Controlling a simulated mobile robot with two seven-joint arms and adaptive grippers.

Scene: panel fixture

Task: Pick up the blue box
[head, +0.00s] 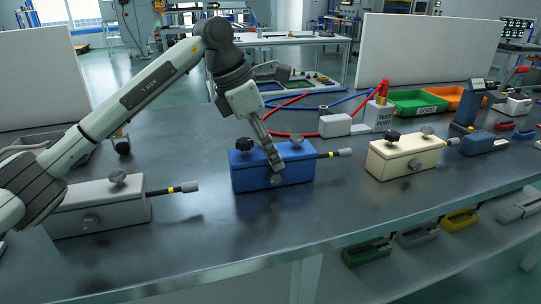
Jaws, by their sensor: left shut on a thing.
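The blue box (248,178) stands upright on the dark metal bench in the middle of the head view. It has a black knob on top, a round knob on its front and a dark rod with a yellow band out to the right. My left gripper (275,161) comes down from above and is shut on the blue box at its top and front, right of the black knob. The fingers hide part of the box's top. Whether the box is clear of the bench cannot be told. My right gripper is not in view.
A grey box (105,207) stands to the left and a cream box (402,157) to the right, both with knobs and rods. Behind are red and blue hoses, a white test port (378,115), green (417,102) and orange bins (457,97). The bench front is clear.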

